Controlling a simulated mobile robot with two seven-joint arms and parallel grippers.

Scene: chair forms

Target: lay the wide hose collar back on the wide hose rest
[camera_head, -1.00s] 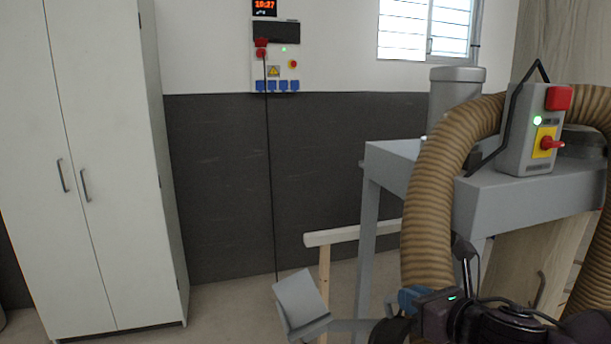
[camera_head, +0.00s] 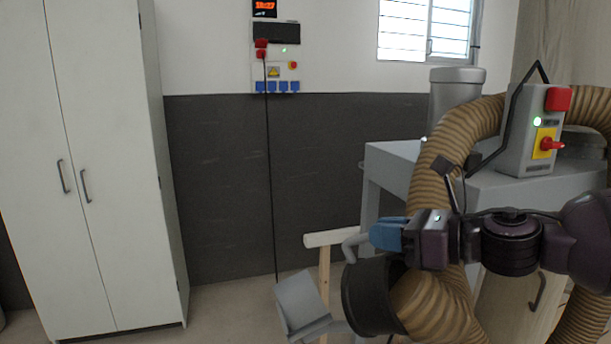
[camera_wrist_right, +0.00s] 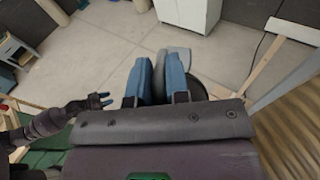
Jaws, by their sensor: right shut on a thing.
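The wide hose collar (camera_head: 372,296) is a black ring on the end of the ribbed tan hose (camera_head: 436,306), its mouth tilted to the left. My right gripper (camera_head: 385,236) has blue fingers and is shut on the collar's grey handle (camera_head: 352,247), just above the ring. In the right wrist view the grey handle (camera_wrist_right: 176,58) shows by the blue fingers (camera_wrist_right: 156,82), with part of the black collar behind. The wide hose rest (camera_head: 302,303), apparently the grey angled plate, is low and left of the collar. My left gripper (camera_wrist_right: 98,102) shows small in the right wrist view, its opening unclear.
A grey machine table (camera_head: 395,165) carries a switch box (camera_head: 533,130) with red and yellow controls. A pale wooden trestle (camera_head: 335,238) stands behind the rest. A white cabinet (camera_head: 105,160) is at left. A black cable (camera_head: 269,180) hangs down the wall. Floor between cabinet and rest is clear.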

